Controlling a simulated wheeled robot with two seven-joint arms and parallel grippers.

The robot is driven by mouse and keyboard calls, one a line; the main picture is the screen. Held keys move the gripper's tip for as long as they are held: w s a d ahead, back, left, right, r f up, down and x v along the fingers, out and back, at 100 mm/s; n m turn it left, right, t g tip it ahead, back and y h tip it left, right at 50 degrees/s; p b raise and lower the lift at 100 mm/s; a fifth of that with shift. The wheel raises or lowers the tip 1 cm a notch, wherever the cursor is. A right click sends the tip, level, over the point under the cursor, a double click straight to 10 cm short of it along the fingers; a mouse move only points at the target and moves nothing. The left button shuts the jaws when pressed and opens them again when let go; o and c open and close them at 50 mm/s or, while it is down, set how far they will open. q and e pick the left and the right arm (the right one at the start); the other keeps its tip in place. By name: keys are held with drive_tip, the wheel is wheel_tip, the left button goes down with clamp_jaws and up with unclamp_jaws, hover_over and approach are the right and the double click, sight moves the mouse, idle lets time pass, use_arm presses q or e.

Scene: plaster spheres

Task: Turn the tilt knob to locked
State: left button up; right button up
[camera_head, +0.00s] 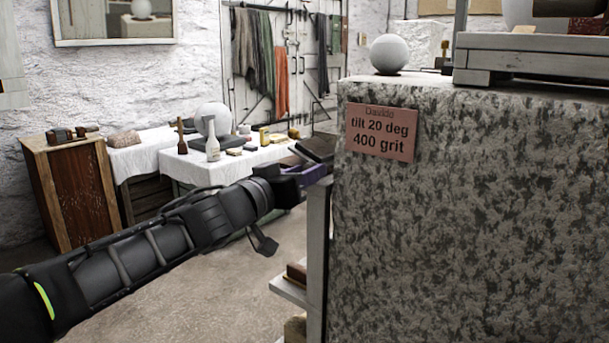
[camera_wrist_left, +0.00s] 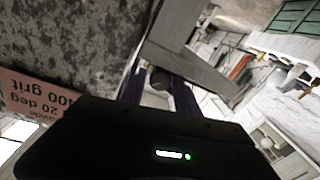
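A dark round knob (camera_wrist_left: 160,78), which looks like the tilt knob, shows between the two fingers of my left gripper (camera_wrist_left: 158,92) in the left wrist view. The fingers stand apart on either side of it. I cannot tell whether either finger touches it, nor which setting the knob is at. In the head view my left gripper (camera_head: 312,162) reaches the left edge of the speckled stone block (camera_head: 470,210), and the knob cannot be made out there. My right gripper is in neither view.
A pink sign (camera_head: 381,132) on the block reads "tilt 20 deg 400 grit". A plaster sphere (camera_head: 389,53) rests on top. Behind my arm, a cloth-covered table (camera_head: 190,172) holds a bottle (camera_head: 212,140) and another sphere. A wooden cabinet (camera_head: 75,195) stands left. Some floor is clear.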

use_arm(q)
clamp_jaws()
idle(0.4)
drive_tip(key=m, duration=0.4)
drive_tip(key=shift+h, duration=0.3)
unclamp_jaws()
drive_tip(key=shift+s+a, duration=0.1)
